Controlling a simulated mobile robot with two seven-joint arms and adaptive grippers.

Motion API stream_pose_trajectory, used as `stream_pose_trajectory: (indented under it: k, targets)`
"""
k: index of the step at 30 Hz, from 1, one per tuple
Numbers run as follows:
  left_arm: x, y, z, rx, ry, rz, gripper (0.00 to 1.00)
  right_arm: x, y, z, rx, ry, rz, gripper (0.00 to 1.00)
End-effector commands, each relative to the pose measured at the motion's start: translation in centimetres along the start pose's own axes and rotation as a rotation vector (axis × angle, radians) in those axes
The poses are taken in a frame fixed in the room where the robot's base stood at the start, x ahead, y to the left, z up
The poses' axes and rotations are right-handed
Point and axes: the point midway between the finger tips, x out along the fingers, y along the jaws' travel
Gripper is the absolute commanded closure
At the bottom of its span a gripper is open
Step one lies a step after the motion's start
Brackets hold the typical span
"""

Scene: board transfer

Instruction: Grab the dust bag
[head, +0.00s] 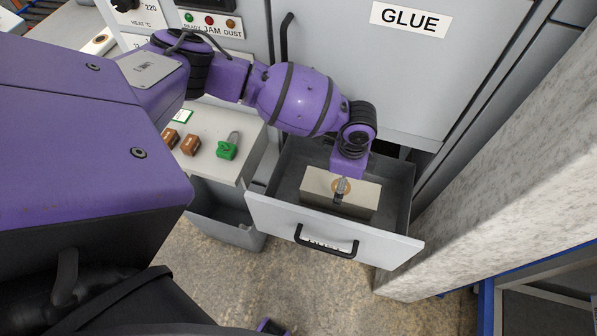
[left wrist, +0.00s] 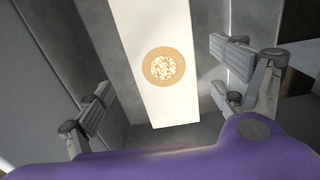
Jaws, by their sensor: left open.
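The dust bag (head: 365,196), a pale cream block with a tan ring around a speckled round opening, lies in the open drawer (head: 408,190). My left gripper (head: 341,190) reaches down into the drawer over the middle of the bag. In the left wrist view the bag (left wrist: 160,105) runs between the two open fingers of the left gripper (left wrist: 165,80), with gaps on both sides. The gripper's lower parts are partly hidden in the head view. My right gripper is not in view.
The drawer has a black handle (head: 326,247) in front. A grey cabinet with a GLUE label (head: 410,19) stands behind. A marbled wall (head: 490,160) is close on the right. A ledge (head: 205,122) at left holds brown blocks and a green item (head: 227,151).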

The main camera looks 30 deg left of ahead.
Motion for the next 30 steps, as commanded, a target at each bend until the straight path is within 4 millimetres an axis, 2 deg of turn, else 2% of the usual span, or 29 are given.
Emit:
stream_pose_trajectory:
  k: [13,16,23,30]
  targets:
    - [5.9,-0.6,-0.1,-0.001,0.003,-0.003,0.12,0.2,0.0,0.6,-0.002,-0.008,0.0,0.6]
    - [6.5,-0.6,-0.1,-0.001,0.002,-0.004,0.12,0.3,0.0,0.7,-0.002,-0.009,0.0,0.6]
    - [6.5,-0.6,-0.1,-0.001,0.004,-0.004,0.12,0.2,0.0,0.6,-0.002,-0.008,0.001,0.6]
    - [6.5,-0.6,-0.1,-0.001,0.004,-0.004,0.43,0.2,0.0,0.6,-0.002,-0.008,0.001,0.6]
